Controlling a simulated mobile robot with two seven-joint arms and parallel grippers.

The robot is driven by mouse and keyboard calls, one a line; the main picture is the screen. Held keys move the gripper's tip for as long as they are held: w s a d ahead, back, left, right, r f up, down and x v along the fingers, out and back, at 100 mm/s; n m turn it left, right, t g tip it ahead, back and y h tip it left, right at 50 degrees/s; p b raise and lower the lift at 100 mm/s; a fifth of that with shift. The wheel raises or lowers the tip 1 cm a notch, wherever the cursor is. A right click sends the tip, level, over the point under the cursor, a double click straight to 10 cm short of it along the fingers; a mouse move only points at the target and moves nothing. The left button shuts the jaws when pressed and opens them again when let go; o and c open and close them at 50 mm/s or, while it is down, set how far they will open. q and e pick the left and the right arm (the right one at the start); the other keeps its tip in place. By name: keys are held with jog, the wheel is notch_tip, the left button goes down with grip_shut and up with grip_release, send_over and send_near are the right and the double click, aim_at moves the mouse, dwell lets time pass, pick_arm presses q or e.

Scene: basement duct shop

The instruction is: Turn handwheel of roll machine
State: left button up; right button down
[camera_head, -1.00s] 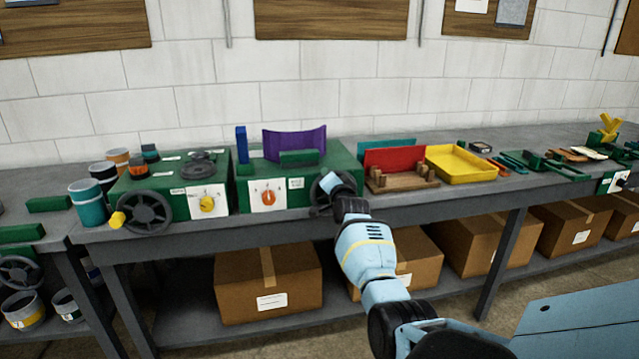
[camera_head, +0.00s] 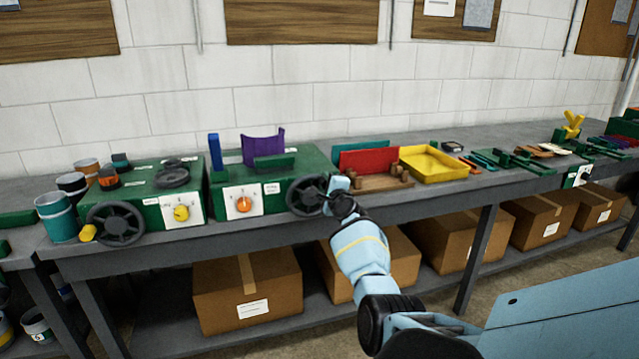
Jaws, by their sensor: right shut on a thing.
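The roll machine is a green box (camera_head: 292,165) on the bench, with a white front panel, an orange knob (camera_head: 243,204) and a blue upright block. A purple sheet (camera_head: 262,146), bent upward at both ends, stands on its top. Its dark spoked handwheel (camera_head: 302,196) is on the front at the right. My right gripper (camera_head: 328,201) is at the wheel's right side, shut on the handwheel or its handle. The gripped part is hidden by the gripper. My left gripper is not in view.
A second green machine with a yellow knob (camera_head: 181,213) and its own handwheel (camera_head: 115,224) stands to the left. A red plate (camera_head: 368,161) in a wooden rack and a yellow tray (camera_head: 432,165) stand to the right. Cardboard boxes (camera_head: 248,292) fill the lower shelf.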

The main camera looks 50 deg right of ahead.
jog(key=m, duration=0.1)
jog(key=s+d+f+m, duration=0.1)
jog(key=m, duration=0.1)
jog(key=shift+d, duration=0.25)
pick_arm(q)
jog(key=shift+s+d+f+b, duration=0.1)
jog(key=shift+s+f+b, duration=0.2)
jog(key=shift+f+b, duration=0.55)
pick_arm(e)
jog(key=shift+s+d+f+m, duration=0.15)
jog(key=shift+f+m, duration=0.6)
jog(key=shift+m, duration=0.4)
jog(key=shift+s+d+f+m, duration=0.15)
jog(key=shift+f+m, duration=0.55)
jog(key=shift+m, duration=0.5)
jog(key=shift+d+f+m, duration=0.15)
jog(key=shift+f+m, duration=0.6)
jog(key=shift+m, duration=0.4)
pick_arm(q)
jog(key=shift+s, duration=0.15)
pick_arm(e)
jog(key=shift+f, duration=0.1)
jog(key=c, duration=1.4)
grip_release()
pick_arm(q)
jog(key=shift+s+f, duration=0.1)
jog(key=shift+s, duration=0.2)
pick_arm(e)
jog(key=shift+o, duration=0.4)
